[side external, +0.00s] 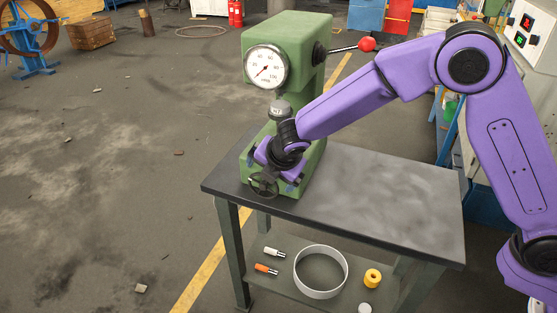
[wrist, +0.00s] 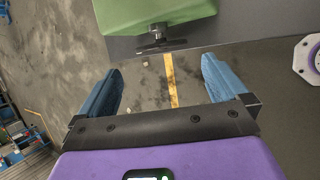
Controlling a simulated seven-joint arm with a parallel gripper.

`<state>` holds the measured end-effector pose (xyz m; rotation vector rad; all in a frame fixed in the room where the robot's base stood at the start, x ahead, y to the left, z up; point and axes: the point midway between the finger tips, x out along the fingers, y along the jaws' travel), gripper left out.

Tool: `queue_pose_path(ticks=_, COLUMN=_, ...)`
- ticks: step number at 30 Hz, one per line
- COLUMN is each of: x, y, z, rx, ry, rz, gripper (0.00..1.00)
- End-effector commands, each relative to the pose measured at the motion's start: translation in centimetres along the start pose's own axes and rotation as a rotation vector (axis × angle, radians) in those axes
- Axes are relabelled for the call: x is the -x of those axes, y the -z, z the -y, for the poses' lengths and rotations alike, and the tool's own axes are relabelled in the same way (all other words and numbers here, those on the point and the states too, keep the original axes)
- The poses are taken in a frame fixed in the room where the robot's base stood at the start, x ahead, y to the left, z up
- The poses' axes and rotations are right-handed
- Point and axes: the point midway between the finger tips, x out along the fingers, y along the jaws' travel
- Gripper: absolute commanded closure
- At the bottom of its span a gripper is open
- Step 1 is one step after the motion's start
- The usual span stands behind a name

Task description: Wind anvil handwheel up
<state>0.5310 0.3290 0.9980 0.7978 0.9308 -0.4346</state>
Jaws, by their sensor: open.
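The green hardness tester (side external: 287,45) stands upright on the bench, with a round white dial on its head. Its small dark handwheel (side external: 263,185) sits low on the front of the base, partly hidden by my wrist. In the wrist view the handwheel (wrist: 160,46) shows nearly edge-on, as a dark bar on a short hub below the green body. My gripper (wrist: 160,68) is open and empty, its two blue fingers wide apart. The handwheel appears between and just beyond the fingertips, with no visible contact. In the side view my gripper (side external: 270,173) is close to the handwheel, its fingers mostly hidden.
The dark bench top (side external: 390,195) is clear to the right. A red-knobbed lever (side external: 366,44) sticks out from the tester's head. A lower shelf holds a grey ring (side external: 320,272), a yellow part (side external: 373,278) and small handled tools. Open floor lies left of the bench.

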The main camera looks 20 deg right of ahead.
Motion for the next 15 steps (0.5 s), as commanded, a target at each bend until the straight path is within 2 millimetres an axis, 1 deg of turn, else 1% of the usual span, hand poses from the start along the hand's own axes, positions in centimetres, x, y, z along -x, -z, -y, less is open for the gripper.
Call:
queue_pose_path(ticks=1, x=1.1, y=0.0, z=-0.1, rx=-0.002, ry=-0.003, rz=0.000, gripper=0.00)
queue_pose_path(ticks=6, x=4.1, y=0.0, z=-0.1, rx=-0.001, ry=-0.004, rz=0.000, gripper=0.00)
queue_pose_path(ticks=10, x=5.8, y=-0.1, z=-0.1, rx=-0.002, ry=-0.003, rz=0.000, gripper=0.00)
queue_pose_path(ticks=15, x=7.1, y=-0.1, z=0.0, rx=-0.002, ry=-0.001, rz=0.000, gripper=0.00)
